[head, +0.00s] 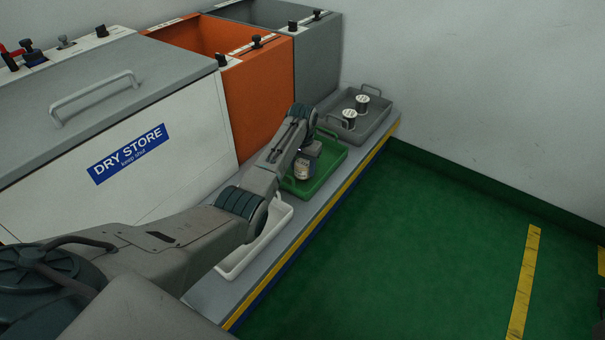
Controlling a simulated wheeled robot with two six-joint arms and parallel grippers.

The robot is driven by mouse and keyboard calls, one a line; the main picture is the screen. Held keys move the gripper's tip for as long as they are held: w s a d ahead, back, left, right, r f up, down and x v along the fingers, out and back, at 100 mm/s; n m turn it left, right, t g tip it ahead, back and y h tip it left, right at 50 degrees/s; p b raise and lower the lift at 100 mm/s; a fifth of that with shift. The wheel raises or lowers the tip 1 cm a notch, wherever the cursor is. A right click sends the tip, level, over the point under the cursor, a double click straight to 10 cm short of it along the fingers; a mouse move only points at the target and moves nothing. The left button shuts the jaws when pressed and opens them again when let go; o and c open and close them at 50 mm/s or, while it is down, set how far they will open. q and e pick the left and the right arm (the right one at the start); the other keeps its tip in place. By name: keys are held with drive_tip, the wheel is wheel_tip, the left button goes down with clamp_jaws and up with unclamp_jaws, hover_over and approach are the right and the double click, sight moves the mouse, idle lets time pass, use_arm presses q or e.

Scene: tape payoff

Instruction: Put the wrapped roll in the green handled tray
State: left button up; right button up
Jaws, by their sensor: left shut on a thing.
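The green handled tray (332,171) stands on the grey shelf, in the middle of the head view, with its far handle showing. My left arm reaches over the tray's left side and hides part of it. My left gripper (304,164) points down and is shut on the wrapped roll (302,171), which shows a pale label. The roll is over or inside the green tray; I cannot tell whether it touches the tray floor. My right gripper is not in view.
A grey tray (380,124) with two dark, white-topped spools (349,118) stands beyond. A white tray (272,232) is nearer, partly behind my arm. The DRY STORE chest (190,140), an orange bin (262,100) and a grey bin (320,60) line the left. Green floor is open at right.

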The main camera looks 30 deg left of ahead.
use_arm(q)
drive_tip(key=shift+f+b, duration=0.3)
drive_tip(key=shift+f, duration=0.65)
drive_tip(key=o, duration=1.1)
drive_tip(key=shift+f, duration=0.1)
